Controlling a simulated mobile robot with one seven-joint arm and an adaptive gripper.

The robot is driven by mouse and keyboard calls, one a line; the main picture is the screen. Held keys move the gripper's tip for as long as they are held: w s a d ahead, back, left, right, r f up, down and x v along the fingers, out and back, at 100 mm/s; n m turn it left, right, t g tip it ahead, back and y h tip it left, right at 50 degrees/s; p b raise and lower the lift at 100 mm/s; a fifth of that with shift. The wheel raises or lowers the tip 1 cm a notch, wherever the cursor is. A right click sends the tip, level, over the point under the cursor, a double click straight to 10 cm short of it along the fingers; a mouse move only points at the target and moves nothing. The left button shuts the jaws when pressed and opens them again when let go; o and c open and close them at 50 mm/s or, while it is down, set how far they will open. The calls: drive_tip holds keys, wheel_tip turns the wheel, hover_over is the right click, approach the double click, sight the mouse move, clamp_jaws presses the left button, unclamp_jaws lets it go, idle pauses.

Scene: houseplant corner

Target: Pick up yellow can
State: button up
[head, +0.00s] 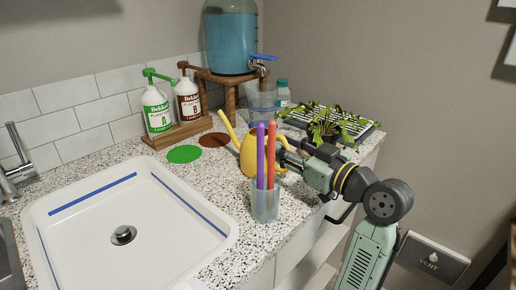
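The yellow can (249,158) is a small watering can with a spout pointing up to the left. It stands on the speckled countertop (215,178), partly hidden by a purple stick and a red stick in a clear glass in front of it. My gripper (287,158) reaches in from the right, with its fingers at the can's right side. The sticks and the overlap hide part of the fingertips, so I cannot tell whether they touch the can or are closed on it.
The clear glass (265,205) with its purple stick (260,155) and red stick (271,156) stands close before the can. A white sink (85,240) is at left. Two pump bottles stand behind. A plant tray (370,137) and a blue-filled dispenser (229,40) stand farther back.

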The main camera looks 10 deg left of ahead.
clamp_jaws()
idle(0.4)
idle(0.7)
